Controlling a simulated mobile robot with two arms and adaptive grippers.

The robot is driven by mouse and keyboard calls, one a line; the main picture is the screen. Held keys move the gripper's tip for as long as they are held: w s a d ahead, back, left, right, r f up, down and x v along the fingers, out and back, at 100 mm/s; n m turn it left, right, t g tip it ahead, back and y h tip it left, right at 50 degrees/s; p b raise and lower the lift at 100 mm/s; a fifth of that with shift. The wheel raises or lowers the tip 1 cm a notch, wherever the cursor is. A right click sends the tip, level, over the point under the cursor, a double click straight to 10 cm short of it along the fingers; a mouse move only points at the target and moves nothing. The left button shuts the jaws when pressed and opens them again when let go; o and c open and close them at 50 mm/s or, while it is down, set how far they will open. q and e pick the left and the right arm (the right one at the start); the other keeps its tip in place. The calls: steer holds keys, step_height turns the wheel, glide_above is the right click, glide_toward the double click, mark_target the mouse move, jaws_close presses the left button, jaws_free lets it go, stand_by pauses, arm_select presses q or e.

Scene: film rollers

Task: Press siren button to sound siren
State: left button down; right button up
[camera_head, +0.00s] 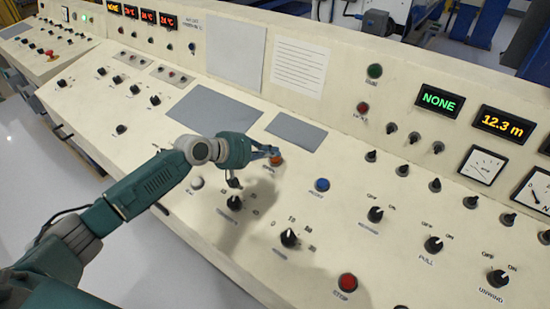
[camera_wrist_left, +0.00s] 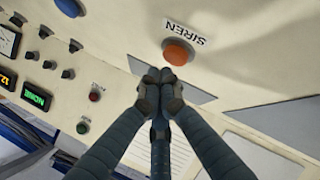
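The siren button is a round orange push button on the cream console panel. In the left wrist view the siren button (camera_wrist_left: 178,52) sits beside a white label reading SIREN, which appears upside down. In the head view the siren button (camera_head: 276,161) is partly hidden by my left gripper (camera_head: 268,152). In the left wrist view the fingertips of my left gripper (camera_wrist_left: 160,78) are together, with nothing between them, right next to the button's edge. I cannot tell whether they touch it. My right gripper is not in view.
A blue button (camera_head: 321,185) is right of the siren button, and a red stop button (camera_head: 347,282) is nearer the front edge. Black knobs, such as the one (camera_head: 289,238) below, stand up from the panel. A flat grey plate (camera_head: 296,131) lies behind.

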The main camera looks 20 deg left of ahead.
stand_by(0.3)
arm_select(q)
steer(key=shift+f, duration=0.1)
steer(key=shift+f, duration=0.2)
steer(key=shift+w+f+b, duration=0.1)
steer(key=shift+b, duration=0.2)
steer(key=shift+f+b, duration=0.35)
steer(key=shift+f, duration=0.15)
stand_by(0.4)
steer(key=shift+r, duration=0.1)
steer(key=shift+r+p, duration=0.75)
steer(key=shift+p, duration=0.2)
